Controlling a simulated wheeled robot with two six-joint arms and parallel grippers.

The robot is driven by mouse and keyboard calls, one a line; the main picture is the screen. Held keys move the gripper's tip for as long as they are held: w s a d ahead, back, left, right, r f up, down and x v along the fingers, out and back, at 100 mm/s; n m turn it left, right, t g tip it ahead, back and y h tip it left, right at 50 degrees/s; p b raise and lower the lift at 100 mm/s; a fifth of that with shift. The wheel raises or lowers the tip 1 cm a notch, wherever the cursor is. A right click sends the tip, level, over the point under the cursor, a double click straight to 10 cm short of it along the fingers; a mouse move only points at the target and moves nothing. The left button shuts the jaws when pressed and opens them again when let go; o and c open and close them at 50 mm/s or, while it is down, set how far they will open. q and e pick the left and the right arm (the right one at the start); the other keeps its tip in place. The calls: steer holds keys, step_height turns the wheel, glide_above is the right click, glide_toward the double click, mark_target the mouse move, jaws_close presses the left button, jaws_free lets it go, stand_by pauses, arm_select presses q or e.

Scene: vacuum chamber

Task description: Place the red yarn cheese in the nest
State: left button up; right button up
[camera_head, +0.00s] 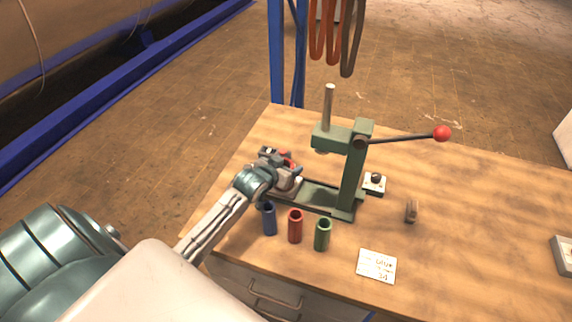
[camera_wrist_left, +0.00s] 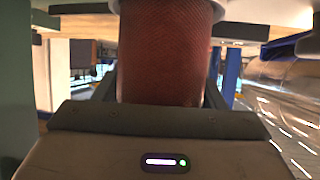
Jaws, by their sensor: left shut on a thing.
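My left gripper (camera_head: 281,164) is shut on the red yarn cheese, at the left end of the green press's base. The red yarn cheese (camera_wrist_left: 165,55) fills the upper middle of the left wrist view as a ribbed red cylinder with a pale rim near the top. In the head view the gripper hides most of it, leaving bits of red. A pale round part (camera_head: 290,184) sits just below the gripper on the press base; I cannot tell whether it is the nest, or whether the cheese touches it. My right gripper is not in view.
The green press (camera_head: 357,165) stands close right of my gripper, its red-knobbed lever (camera_head: 442,133) reaching right. Blue (camera_head: 269,219), red (camera_head: 295,226) and green (camera_head: 322,235) tubes stand in front. A white card (camera_head: 376,266) lies nearby. The right of the table is mostly clear.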

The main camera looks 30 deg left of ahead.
arm_select(q)
steer(key=shift+w, duration=0.1)
steer(key=o, duration=1.1)
steer(key=shift+f, duration=0.15)
steer(key=shift+r, duration=0.2)
steer(key=shift+s, duration=0.25)
steer(key=shift+b+v, duration=1.1)
steer(key=shift+v, duration=4.7)
